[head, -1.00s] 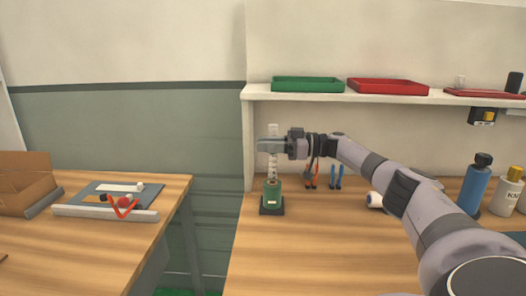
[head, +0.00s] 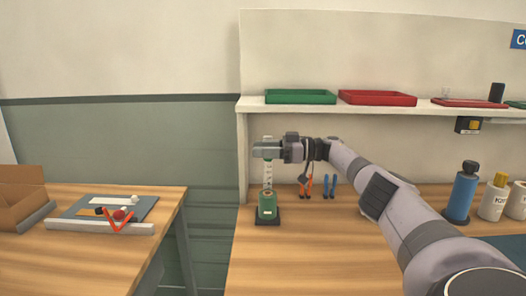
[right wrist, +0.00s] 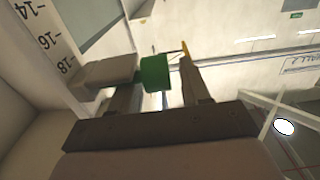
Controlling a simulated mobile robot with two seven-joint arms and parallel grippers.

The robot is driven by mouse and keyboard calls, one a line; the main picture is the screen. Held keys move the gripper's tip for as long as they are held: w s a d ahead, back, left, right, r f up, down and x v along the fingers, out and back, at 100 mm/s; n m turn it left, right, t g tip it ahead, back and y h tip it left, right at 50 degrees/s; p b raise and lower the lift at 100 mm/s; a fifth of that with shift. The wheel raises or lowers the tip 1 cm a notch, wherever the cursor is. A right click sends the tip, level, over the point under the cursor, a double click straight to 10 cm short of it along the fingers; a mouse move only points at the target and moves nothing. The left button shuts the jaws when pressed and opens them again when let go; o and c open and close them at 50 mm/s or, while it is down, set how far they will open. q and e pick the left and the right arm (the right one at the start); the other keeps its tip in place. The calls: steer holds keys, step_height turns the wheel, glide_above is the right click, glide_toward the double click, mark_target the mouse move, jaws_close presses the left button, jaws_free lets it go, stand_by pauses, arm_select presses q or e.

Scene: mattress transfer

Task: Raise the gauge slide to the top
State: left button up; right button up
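The gauge (head: 268,172) stands upright on the bench, a white scaled post on a green base (head: 268,206) with a dark foot. My right gripper (head: 267,149) is at the upper part of the post, a little below its top. In the right wrist view a green knob (right wrist: 155,73) lies between the right gripper's fingers (right wrist: 160,85), beside a grey block at the scale (right wrist: 45,42). These appear to be the slide. The scale's marks 14, 16 and 18 show there. The grey parts partly cover the post. My left gripper is out of view.
A blue bottle (head: 461,194) and white bottles (head: 494,198) are at the right. A shelf (head: 330,108) with green (head: 300,96) and red (head: 377,98) trays hangs above. A gap separates the left table (head: 95,245).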

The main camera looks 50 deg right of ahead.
steer(key=shift+f, duration=0.15)
steer(key=shift+s+d, duration=0.25)
steer(key=shift+s, duration=0.05)
steer(key=b+v, duration=0.2)
steer(key=v, duration=0.4)
steer(key=shift+d, duration=0.15)
steer(key=shift+s, duration=0.15)
